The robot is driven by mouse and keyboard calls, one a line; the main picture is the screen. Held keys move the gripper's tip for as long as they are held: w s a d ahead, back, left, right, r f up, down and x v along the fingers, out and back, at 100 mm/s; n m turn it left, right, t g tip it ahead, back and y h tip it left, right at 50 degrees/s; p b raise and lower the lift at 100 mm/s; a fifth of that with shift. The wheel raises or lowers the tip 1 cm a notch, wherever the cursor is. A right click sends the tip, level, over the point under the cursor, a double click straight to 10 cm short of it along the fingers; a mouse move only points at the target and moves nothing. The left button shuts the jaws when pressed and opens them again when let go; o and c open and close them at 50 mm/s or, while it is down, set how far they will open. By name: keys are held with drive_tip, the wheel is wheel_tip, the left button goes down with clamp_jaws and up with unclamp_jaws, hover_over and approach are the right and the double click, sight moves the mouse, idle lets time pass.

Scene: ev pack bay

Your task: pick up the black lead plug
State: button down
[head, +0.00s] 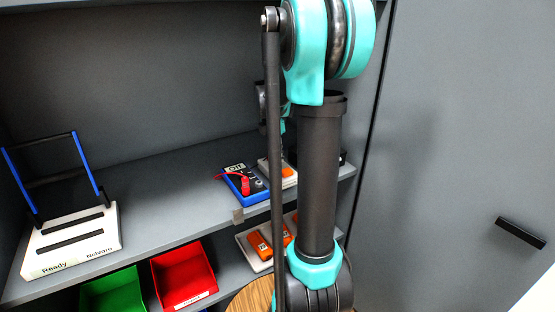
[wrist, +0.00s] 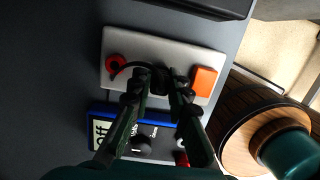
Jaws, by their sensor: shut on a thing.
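In the wrist view my gripper (wrist: 157,92) is shut on a small black piece, the black lead plug (wrist: 160,78), between its fingertips. The plug is over a pale grey plate (wrist: 150,50); whether it touches the plate I cannot tell. A black lead curves left from the plug toward a red ring (wrist: 115,64) on the plate. An orange block (wrist: 204,80) is on the plate's right side. In the head view my arm hides the gripper's tips and the plug; the plate's orange block (head: 289,171) shows beside the arm.
A blue meter (head: 243,184) reading "Off", with a red lead on it, lies next to the plate on the shelf (head: 165,185). A white stand (head: 75,245) with blue posts is at left. Red (head: 183,275) and green (head: 112,292) bins and orange items (head: 260,245) are below.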

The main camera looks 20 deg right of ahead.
wheel_tip(320, 180, up, 13)
idle(1.2)
drive_tip(key=shift+f, duration=0.15)
